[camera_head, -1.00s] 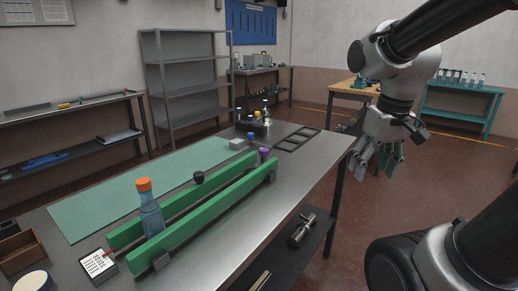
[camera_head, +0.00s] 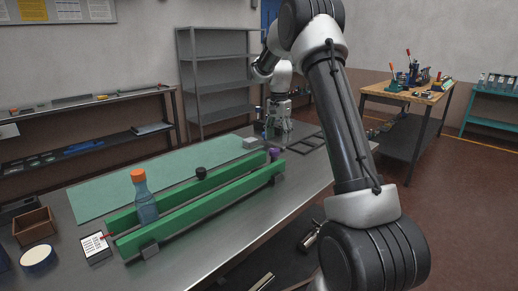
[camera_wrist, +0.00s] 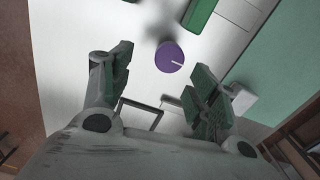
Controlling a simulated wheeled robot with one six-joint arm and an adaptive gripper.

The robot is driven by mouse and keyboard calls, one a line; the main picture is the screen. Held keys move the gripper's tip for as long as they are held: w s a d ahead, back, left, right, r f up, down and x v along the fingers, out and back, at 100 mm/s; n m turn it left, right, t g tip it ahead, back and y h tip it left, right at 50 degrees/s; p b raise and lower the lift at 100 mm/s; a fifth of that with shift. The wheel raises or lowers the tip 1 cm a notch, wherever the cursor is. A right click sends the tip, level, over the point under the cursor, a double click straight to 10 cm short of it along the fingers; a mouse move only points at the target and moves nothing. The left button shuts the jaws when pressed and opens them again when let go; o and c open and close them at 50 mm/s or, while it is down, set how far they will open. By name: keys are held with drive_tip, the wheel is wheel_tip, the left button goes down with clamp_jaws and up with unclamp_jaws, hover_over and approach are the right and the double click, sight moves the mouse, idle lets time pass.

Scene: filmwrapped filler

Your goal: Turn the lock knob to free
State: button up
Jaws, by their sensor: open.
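A round purple knob (camera_wrist: 169,57) with a white line on its top shows in the wrist view, ahead of my fingertips and roughly between them. In the head view the purple knob (camera_head: 274,154) is at the far end of the green guide rails (camera_head: 215,195). A black knob (camera_head: 201,173) sits by the back rail. My gripper (camera_wrist: 161,64) is open and empty, with a finger to either side of the purple knob in the picture; it does not appear to touch it. In the head view my gripper (camera_head: 279,132) hangs over the bench's far end.
A bottle with an orange cap (camera_head: 145,201) stands between the rails. A label card (camera_head: 95,247), a wooden box (camera_head: 34,226) and a tape roll (camera_head: 38,259) lie at the near left. A green mat (camera_head: 110,184) and a dark frame (camera_head: 306,146) lie on the steel bench.

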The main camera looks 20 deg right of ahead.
sight(275, 150)
drive_tip(key=shift+w+a+r+m, duration=0.2)
drive_tip(key=shift+w+r+m, duration=0.4)
drive_tip(key=shift+r, duration=0.3)
drive_tip(key=shift+s+a+f+m, duration=0.1)
drive_tip(key=shift+a+f+m, duration=0.1)
drive_tip(key=shift+m, duration=0.7)
wheel_tip(275, 150, down, 8)
drive_tip(key=shift+d+r, duration=0.1)
drive_tip(key=shift+r, duration=0.15)
drive_tip(key=c, duration=1)
